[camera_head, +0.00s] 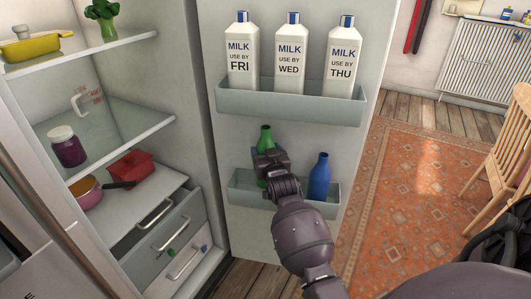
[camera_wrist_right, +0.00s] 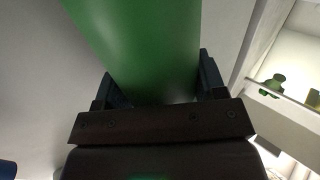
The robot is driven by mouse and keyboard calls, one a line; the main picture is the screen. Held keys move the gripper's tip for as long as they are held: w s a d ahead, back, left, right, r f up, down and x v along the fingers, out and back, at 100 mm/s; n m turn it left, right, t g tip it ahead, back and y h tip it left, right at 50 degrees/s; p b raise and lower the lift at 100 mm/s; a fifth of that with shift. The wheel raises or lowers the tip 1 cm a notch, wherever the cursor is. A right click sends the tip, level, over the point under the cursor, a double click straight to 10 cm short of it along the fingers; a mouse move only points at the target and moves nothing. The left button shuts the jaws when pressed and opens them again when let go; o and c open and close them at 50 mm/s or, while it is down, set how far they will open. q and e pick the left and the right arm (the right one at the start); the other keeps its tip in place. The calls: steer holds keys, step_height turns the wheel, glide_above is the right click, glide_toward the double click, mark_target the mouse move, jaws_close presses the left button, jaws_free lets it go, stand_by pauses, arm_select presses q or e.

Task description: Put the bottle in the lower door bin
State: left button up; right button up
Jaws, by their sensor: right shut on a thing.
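A green bottle (camera_head: 265,135) is upright at the lower door bin (camera_head: 310,207) of the open fridge door. My right gripper (camera_head: 267,161) is shut on it and hides much of its body in the head view. In the wrist view the green bottle (camera_wrist_right: 150,50) fills the space between the two fingers (camera_wrist_right: 158,88). Its top stands higher than the blue bottle (camera_head: 319,177) at the bin's right. Its base is hidden, so I cannot tell whether it rests on the bin floor. My left gripper is not in view.
The upper door bin (camera_head: 290,103) holds three milk cartons (camera_head: 290,58), above the gripper. Fridge shelves (camera_head: 120,125) with a jar (camera_head: 67,148), a red container (camera_head: 131,164) and pans are at the left. A wooden chair (camera_head: 510,150) stands at the right.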

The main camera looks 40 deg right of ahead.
steer(key=shift+r, duration=0.15)
steer(key=shift+s+f+b, duration=0.1)
steer(key=shift+f+b, duration=0.55)
steer(key=shift+f, duration=2)
steer(key=shift+r, duration=0.1)
